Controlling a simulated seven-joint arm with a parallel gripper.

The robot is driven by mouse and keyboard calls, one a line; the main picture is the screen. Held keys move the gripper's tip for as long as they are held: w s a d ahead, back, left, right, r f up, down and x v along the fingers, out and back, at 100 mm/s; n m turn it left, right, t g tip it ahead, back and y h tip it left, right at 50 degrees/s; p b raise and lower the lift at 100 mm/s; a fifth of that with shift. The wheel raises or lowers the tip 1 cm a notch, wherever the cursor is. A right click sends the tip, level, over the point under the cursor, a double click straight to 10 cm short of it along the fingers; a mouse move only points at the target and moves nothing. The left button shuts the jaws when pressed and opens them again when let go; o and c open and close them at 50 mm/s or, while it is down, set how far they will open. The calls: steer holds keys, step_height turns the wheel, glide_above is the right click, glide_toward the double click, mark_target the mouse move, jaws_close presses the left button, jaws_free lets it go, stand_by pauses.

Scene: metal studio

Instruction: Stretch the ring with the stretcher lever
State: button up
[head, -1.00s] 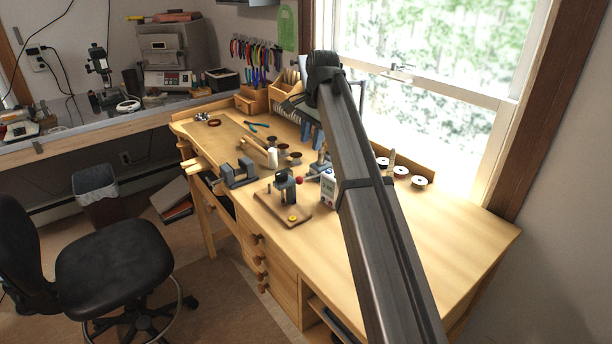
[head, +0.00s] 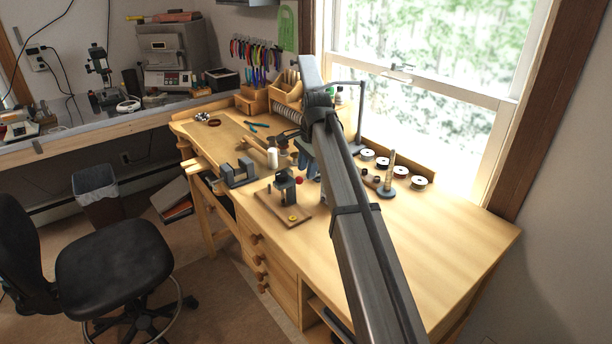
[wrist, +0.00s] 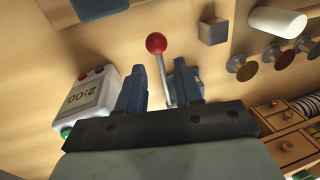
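The stretcher (head: 286,187), a dark upright tool, stands on a wooden board (head: 270,210) near the bench's front edge. Its lever ends in a red ball (head: 299,181). In the wrist view the red ball (wrist: 156,43) and its thin metal rod (wrist: 166,82) show between my fingers. My gripper (wrist: 160,85) is open, with one blue-grey finger on each side of the rod; I see no clear contact. In the head view my arm partly hides the gripper. A small yellow round piece (head: 292,218) lies on the board; I cannot tell whether it is the ring.
A white device reading 2:00 (wrist: 88,100) is close left of my fingers in the wrist view. A grey vise-like block (head: 238,174) stands left of the stretcher. Several spools (head: 400,172) and a post on a round base (head: 387,188) are to the right. The bench's right front is clear.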

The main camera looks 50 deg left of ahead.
steer(key=shift+a+f, duration=0.2)
steer(key=shift+f, duration=0.6)
steer(key=shift+a+f, duration=0.15)
steer(key=shift+f, duration=0.65)
jaws_close()
steer(key=shift+s, duration=0.25)
